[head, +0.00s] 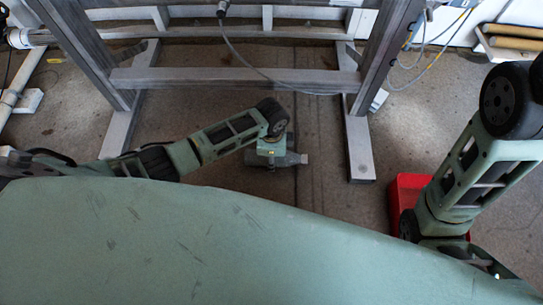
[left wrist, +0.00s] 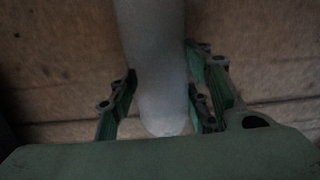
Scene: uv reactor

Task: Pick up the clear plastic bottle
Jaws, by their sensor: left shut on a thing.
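The clear plastic bottle (head: 293,158) lies on its side on the floor in the head view, with its capped end pointing right. My left gripper reaches down over it from the left, and my wrist hides part of the bottle. In the left wrist view the pale bottle (left wrist: 156,75) runs from the top edge down between the fingers of my left gripper (left wrist: 160,92). The fingers are shut on it from both sides. My right arm stands at the right of the head view, but its gripper cannot be made out.
A grey metal frame (head: 235,78) with legs on the floor stands behind the bottle. A red bin (head: 402,190) sits at the right, partly behind my right arm. The floor between the bottle and the right frame leg is clear.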

